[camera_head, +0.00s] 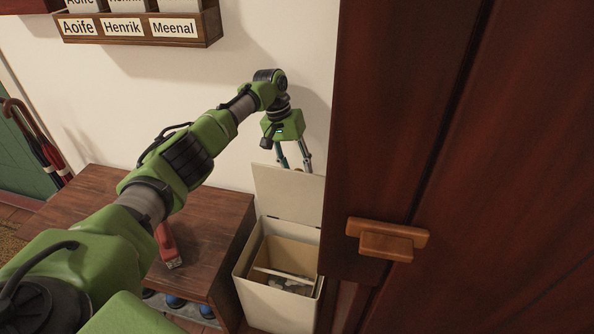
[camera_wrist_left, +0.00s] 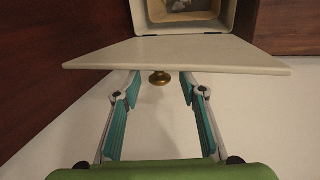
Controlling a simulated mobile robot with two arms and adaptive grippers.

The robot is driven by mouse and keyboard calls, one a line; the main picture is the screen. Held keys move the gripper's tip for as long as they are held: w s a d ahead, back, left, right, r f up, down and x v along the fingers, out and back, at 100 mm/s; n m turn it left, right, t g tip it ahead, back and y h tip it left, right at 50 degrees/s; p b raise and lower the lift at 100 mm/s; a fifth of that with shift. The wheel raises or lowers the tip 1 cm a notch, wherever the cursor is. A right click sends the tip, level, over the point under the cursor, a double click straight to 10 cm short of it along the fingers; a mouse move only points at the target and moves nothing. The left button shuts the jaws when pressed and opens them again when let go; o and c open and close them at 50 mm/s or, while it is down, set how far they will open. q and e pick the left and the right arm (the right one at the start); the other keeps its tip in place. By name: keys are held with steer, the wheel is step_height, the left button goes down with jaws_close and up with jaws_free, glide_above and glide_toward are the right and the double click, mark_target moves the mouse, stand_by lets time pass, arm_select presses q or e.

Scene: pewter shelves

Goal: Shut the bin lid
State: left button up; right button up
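A cream bin (camera_head: 249,287) stands between the bench and the tall cabinet, with its lid (camera_head: 290,193) raised upright at the back against the wall side. The lid (camera_wrist_left: 180,57) also shows in the left wrist view, with a brass knob (camera_wrist_left: 159,78) on its outer face. My left gripper (camera_head: 293,167) points down at the lid's top edge. In the wrist view the left gripper (camera_wrist_left: 159,83) is open, its fingers spread on either side of the knob and apart from it. Whether the fingertips touch the lid is unclear. My right gripper is out of view.
A dark wooden bench (camera_head: 215,219) with a red brush-like object (camera_head: 167,246) is left of the bin. A dark red cabinet (camera_head: 430,120) with a wooden handle (camera_head: 387,240) stands close on the right. A name-labelled rack (camera_head: 137,41) hangs on the wall. Umbrellas (camera_head: 38,143) are far left.

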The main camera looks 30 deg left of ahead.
arm_select(q)
steer(key=shift+d+f, duration=0.1)
steer(key=shift+f, duration=0.15)
jaws_close()
